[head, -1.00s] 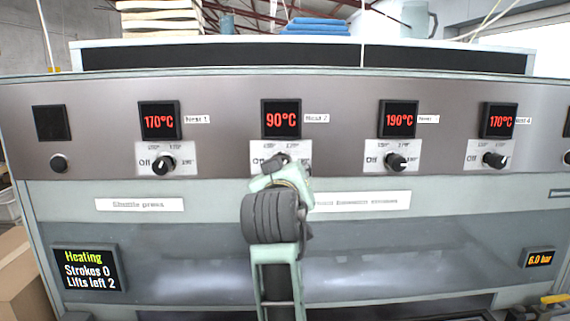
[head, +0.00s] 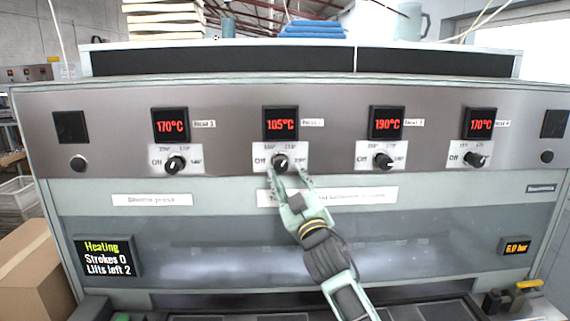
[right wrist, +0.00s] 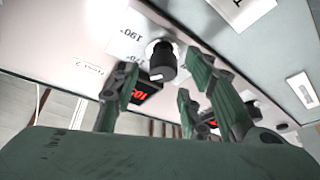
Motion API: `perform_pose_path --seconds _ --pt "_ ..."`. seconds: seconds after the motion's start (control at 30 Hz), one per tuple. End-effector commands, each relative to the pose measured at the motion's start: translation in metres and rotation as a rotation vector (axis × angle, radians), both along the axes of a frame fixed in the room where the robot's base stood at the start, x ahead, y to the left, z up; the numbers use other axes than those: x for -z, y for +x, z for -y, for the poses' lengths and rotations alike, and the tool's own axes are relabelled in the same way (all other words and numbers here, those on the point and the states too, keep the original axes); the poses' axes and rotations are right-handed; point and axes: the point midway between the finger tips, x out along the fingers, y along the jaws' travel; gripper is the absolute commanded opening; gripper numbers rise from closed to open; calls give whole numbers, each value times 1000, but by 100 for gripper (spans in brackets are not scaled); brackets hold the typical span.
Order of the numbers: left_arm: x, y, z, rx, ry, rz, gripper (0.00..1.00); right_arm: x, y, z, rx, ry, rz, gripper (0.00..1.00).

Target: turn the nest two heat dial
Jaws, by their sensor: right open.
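The nest two heat dial (head: 281,161) is a black knob on a white scale plate, under a red display (head: 281,124) reading 105°C. My right gripper (head: 287,172) is open just below and in front of this dial, its fingers spread. In the right wrist view the black knob (right wrist: 161,62) shows beyond and between the open fingers (right wrist: 160,88), with nothing gripped. Its exact pointer angle is too small to tell. My left gripper is out of view.
The other dials stand beside it: nest 1 (head: 175,165) at 170°C, nest 3 (head: 384,160) at 190°C, nest 4 (head: 474,159) at 170°C. A status screen (head: 103,258) reads Heating, Strokes 0, Lifts left 2. A cardboard box (head: 35,262) stands at the left.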

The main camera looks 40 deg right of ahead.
Motion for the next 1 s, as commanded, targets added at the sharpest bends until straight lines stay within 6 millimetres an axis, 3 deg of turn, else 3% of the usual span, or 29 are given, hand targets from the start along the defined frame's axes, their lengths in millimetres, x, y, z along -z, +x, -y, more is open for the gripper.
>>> perform_pose_path --seconds 0.1,0.3,0.63,1.0 --pt "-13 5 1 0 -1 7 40 -10 17 5 2 0 0 41" --pt "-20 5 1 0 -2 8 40 -14 33 10 1 -1 0 41" --pt "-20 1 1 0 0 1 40 -13 36 11 1 -2 -1 41" --pt "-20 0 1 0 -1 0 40 -14 36 11 2 -2 1 9"
